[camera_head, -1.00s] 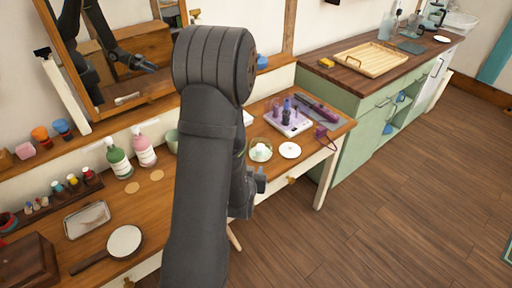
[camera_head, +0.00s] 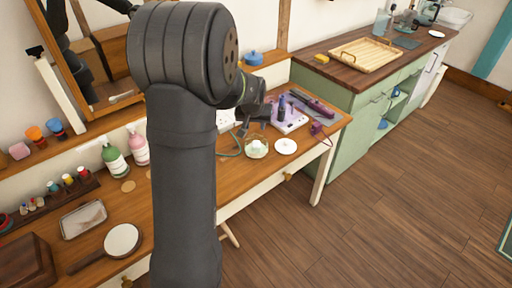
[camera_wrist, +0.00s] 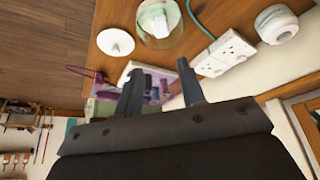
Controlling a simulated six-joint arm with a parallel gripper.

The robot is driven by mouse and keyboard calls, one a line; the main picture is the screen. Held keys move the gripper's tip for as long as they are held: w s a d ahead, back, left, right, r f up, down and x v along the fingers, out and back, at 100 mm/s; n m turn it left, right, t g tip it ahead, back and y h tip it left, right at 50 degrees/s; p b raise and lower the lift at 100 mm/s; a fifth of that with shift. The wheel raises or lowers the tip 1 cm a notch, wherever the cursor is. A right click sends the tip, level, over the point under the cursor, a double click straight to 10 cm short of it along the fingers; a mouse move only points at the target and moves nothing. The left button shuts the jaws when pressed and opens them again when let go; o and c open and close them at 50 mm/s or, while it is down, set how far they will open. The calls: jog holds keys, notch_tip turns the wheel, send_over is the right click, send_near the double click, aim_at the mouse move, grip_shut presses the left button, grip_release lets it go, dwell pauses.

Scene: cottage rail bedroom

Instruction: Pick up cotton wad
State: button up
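White cotton (camera_head: 258,146) lies in a round clear glass bowl (camera_head: 249,153) on the wooden dressing table. The cotton (camera_wrist: 157,17) and bowl (camera_wrist: 178,40) also show at the top of the wrist view; I cannot separate single wads. My gripper (camera_head: 262,110) is above the table, behind the bowl in the head view, partly hidden by my arm. In the wrist view my gripper (camera_wrist: 160,68) has its two fingers apart, with nothing held between them. The bowl is beyond the fingertips.
A white round lid (camera_head: 286,146) lies beside the bowl. A pale tray with purple items (camera_head: 290,123) stands behind it. A white socket strip (camera_wrist: 228,52) with a green cable and a white round jar (camera_wrist: 277,23) are close by. Pink and green bottles (camera_head: 114,159) stand left.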

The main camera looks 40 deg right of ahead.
send_over(256, 142)
jog(key=s+a, duration=0.2)
notch_tip(256, 142, down, 10)
jog(key=shift+s+d+r, duration=0.1)
jog(key=shift+r, duration=0.1)
jog(key=shift+x, duration=3.2)
jog(key=c, duration=0.7)
notch_tip(256, 142, up, 10)
